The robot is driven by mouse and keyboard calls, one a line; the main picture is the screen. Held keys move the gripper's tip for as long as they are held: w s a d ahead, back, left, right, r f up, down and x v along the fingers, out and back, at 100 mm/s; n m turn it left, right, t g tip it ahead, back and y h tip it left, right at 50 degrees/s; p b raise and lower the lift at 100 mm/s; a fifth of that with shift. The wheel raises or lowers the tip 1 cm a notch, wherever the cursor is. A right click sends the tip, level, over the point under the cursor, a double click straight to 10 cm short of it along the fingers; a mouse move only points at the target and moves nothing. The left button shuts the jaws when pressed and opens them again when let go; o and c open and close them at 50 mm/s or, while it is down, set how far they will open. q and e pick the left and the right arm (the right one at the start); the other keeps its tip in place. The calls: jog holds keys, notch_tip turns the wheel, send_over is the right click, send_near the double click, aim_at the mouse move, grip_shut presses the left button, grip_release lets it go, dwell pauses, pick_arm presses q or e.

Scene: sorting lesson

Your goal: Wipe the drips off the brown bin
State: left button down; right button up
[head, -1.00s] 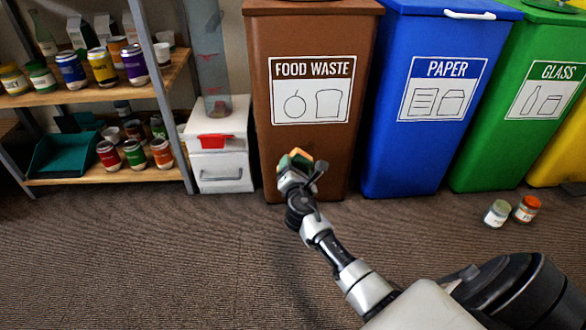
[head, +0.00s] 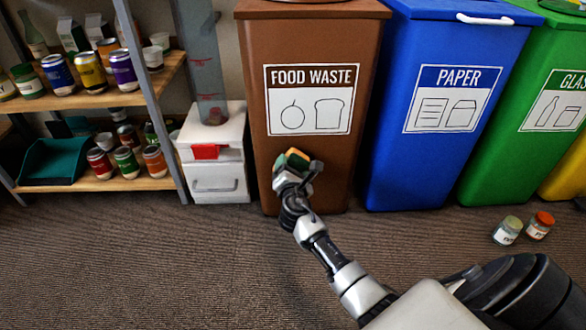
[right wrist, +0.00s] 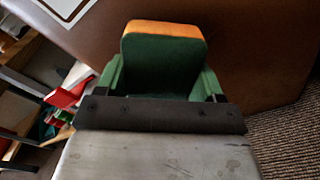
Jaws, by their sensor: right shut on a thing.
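The brown bin (head: 306,60) with the "FOOD WASTE" label stands in the middle of the head view. My right gripper (head: 294,166) is in front of its lower front face. It is shut on a sponge (head: 297,158) that is orange and green. In the right wrist view the sponge (right wrist: 165,55) sits between the green fingers, its orange end towards the brown bin (right wrist: 230,60). I cannot tell whether the sponge touches the bin. No drips can be made out on the front that shows. My left gripper is not in view.
A blue paper bin (head: 425,160) and a green glass bin (head: 500,165) stand to the right. Two small jars (head: 507,230) (head: 539,225) are on the carpet before them. A white box (head: 215,155) and a shelf (head: 100,183) with cans stand left.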

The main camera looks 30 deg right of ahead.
aim_at(304, 168)
jog(key=shift+b+x, duration=0.4)
jog(key=shift+x, duration=0.75)
dwell(0.5)
jog(key=shift+s+d+r+p, duration=0.1)
jog(key=shift+s+d+p, duration=0.3)
jog(key=shift+d, duration=0.3)
jog(key=shift+s+d+p, duration=0.15)
jog(key=shift+s+d, duration=0.3)
jog(key=shift+d, duration=0.35)
jog(key=shift+s+d+p, duration=0.2)
jog(key=shift+s+d, duration=0.25)
jog(key=shift+d, duration=0.3)
jog(key=shift+s+d+p, duration=0.15)
jog(key=shift+s+d, duration=0.35)
jog(key=shift+d, duration=0.3)
jog(key=shift+s, duration=0.1)
jog(key=shift+w+a, duration=0.55)
jog(key=shift+a, duration=0.25)
jog(key=shift+w+a, duration=0.55)
jog(key=shift+a, duration=0.25)
jog(key=shift+w+a+b, duration=0.2)
jog(key=shift+w+a, duration=0.25)
jog(key=shift+a, duration=0.3)
jog(key=shift+w+a+b, duration=0.2)
jog(key=shift+w+a, duration=0.2)
jog(key=shift+a, duration=0.4)
